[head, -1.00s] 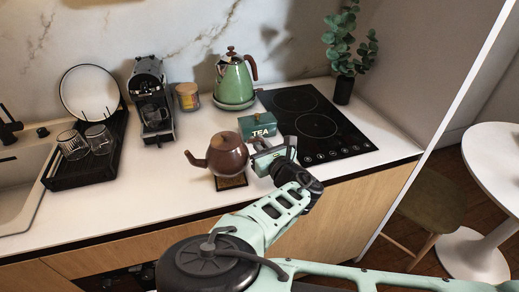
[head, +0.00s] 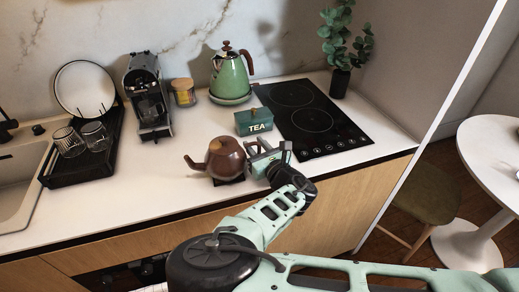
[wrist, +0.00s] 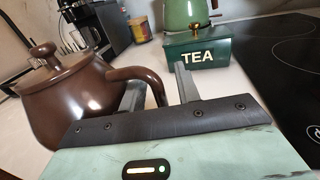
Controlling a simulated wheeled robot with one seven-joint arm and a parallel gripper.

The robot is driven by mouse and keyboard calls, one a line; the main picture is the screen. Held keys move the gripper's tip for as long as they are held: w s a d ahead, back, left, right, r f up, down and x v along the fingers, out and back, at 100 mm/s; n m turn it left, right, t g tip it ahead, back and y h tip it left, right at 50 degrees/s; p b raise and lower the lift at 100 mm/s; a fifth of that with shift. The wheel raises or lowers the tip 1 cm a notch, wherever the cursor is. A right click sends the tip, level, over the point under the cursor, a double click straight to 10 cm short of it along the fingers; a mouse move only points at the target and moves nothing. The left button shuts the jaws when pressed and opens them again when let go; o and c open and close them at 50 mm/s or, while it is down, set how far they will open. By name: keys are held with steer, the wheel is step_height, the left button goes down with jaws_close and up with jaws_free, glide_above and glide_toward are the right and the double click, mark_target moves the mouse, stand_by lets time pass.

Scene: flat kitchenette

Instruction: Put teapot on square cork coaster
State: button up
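The brown teapot (head: 225,158) stands upright on the square cork coaster (head: 229,181), its spout to the left. Only a dark front strip of the coaster shows under it. In the wrist view the teapot (wrist: 75,100) is at the left, with its handle reaching between my fingers. My gripper (head: 261,155) is at the teapot's right side. In the wrist view my gripper (wrist: 160,90) is open, one finger inside the handle loop and one outside, with gaps beside the handle.
A green tea box (head: 254,121) stands just behind my gripper. The black cooktop (head: 312,120) lies to the right, and a green kettle (head: 230,75) stands at the back. A dish rack (head: 88,150) with glasses is at the left. The counter left of the teapot is clear.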

steer(key=b+v, duration=0.3)
steer(key=v, duration=0.8)
steer(key=shift+s+d+r+b, duration=0.1)
steer(key=shift+s+d+b, duration=0.2)
steer(key=shift+s, duration=0.15)
